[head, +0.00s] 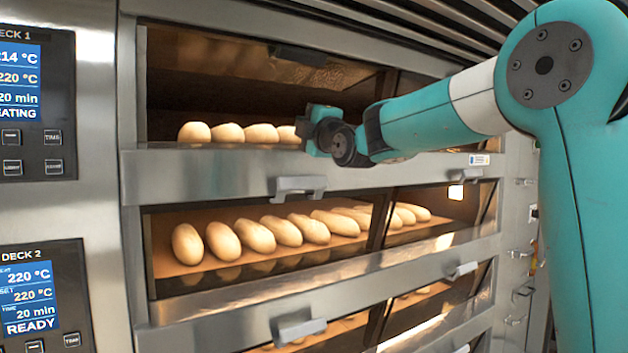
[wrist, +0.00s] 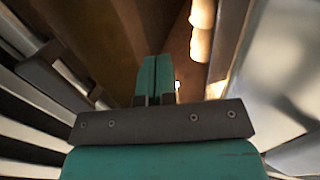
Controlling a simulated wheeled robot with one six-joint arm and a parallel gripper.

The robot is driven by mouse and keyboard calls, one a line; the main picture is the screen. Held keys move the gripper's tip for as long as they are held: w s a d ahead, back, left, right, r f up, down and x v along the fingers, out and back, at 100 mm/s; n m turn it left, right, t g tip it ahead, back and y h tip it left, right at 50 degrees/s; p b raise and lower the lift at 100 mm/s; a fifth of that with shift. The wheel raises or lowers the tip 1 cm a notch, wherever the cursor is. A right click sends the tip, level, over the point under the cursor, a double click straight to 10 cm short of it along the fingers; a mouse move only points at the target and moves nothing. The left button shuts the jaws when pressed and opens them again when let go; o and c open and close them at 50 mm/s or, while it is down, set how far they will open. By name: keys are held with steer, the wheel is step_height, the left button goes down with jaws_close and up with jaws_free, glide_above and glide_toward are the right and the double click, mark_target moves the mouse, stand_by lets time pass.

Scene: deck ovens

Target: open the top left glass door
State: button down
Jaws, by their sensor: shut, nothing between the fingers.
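The top left glass door (head: 215,62) shows as a brown see-through panel across the upper part of the top deck's left opening. It looks tilted inward, with loaves visible below it; its exact angle is hard to tell. Its dark handle (head: 298,55) is near the top and also shows at the left of the wrist view (wrist: 58,72). My gripper (head: 318,125) is at the lower right of this opening, below the handle and apart from it. In the wrist view its fingers (wrist: 154,78) are together and empty, pointing toward the oven's inside.
Several loaves (head: 228,133) lie in the top deck behind my gripper. A steel ledge (head: 205,172) runs below the opening, with a grey handle (head: 297,187) beneath it. More glass-fronted decks lie below. Control panels (head: 35,100) stand on the left.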

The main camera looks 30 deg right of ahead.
steer(key=s+a+f+m+g+y+b, duration=0.1)
steer(key=s+a+f+b, duration=0.2)
steer(key=s+f+b, duration=0.3)
step_height(320, 180, down, 2)
steer(key=shift+s+f+g+b, duration=0.1)
steer(key=shift+s+g+b, duration=0.3)
steer(key=shift+s, duration=0.85)
steer(key=c, duration=1.1)
jaws_free()
steer(key=shift+a+f, duration=0.15)
steer(key=shift+c, duration=0.2)
steer(key=o, duration=0.3)
steer(key=shift+r+t+b, duration=0.25)
steer(key=shift+t+b, duration=0.05)
steer(key=shift+b, duration=0.3)
steer(key=n+t+h+b, duration=0.1)
steer(key=t+b, duration=0.5)
steer(key=t, duration=0.1)
glide_toward(304, 58)
steer(key=p+x, duration=1.1)
steer(key=shift+r, duration=0.2)
steer(key=shift+w+r+p, duration=0.35)
steer(key=shift+w+p, duration=0.1)
steer(key=shift+w, duration=0.05)
